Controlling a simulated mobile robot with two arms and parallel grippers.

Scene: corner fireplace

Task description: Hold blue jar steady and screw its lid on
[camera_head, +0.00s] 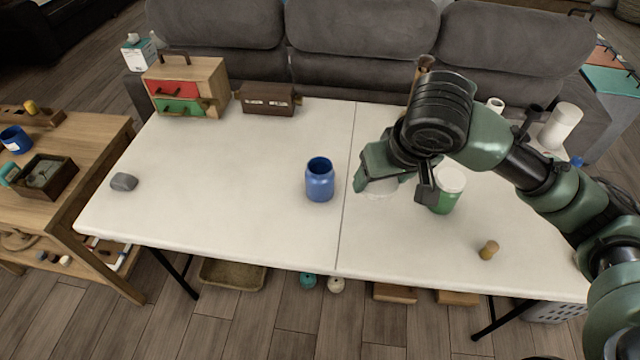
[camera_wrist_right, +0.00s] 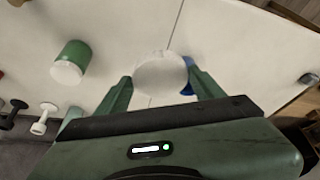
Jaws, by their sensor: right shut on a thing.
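The blue jar (camera_head: 320,182) stands upright and open on the white table, left of the table's seam. Part of the jar also shows in the right wrist view (camera_wrist_right: 187,89), behind a finger. My right gripper (camera_head: 392,188) is right of the jar, apart from it. It is shut on a round white lid (camera_head: 381,189), which shows between the two fingers in the right wrist view (camera_wrist_right: 160,72). The lid is partly hidden by the gripper in the head view. My left gripper is not in view.
A green jar with a white lid (camera_head: 446,198) stands close beside my right gripper. A cork-like piece (camera_head: 488,249) and a grey stone-like object (camera_head: 123,182) lie on the table (camera_head: 230,190). A small drawer box (camera_head: 205,85) stands at the back left. The table around the blue jar is clear.

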